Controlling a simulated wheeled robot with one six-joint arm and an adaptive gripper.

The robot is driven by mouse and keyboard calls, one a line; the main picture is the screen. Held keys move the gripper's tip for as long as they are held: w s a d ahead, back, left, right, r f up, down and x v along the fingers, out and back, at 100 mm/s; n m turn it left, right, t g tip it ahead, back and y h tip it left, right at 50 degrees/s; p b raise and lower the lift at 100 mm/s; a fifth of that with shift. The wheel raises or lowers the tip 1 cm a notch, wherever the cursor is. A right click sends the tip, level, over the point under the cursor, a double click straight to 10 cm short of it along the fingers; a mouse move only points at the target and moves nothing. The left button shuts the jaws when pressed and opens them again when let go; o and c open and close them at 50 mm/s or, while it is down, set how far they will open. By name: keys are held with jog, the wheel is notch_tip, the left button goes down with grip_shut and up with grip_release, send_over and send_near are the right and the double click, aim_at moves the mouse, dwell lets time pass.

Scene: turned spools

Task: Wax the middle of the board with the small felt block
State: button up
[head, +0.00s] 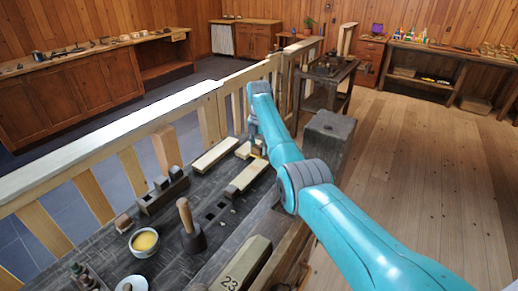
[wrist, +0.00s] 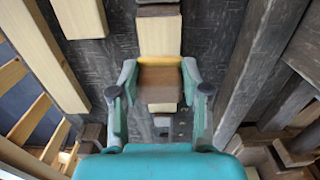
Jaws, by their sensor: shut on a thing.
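My gripper (wrist: 159,78) is shut on the small felt block (wrist: 160,80), a brown block with a yellow strip along its far edge. The block is directly over a pale wooden board (wrist: 160,36). The board shows beyond and nearer than the block, and its middle is hidden beneath it. I cannot tell whether block and board touch.
Another pale board (head: 214,156) lies to the left. A white bowl with yellow contents (head: 144,241), a wooden mallet (head: 190,229) and a rack of dark blocks (head: 162,190) stand nearer on the bench. A pale railing (head: 125,138) runs along the bench's left side.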

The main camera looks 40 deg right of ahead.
jog(key=shift+r, duration=0.1)
jog(key=shift+r, duration=1.4)
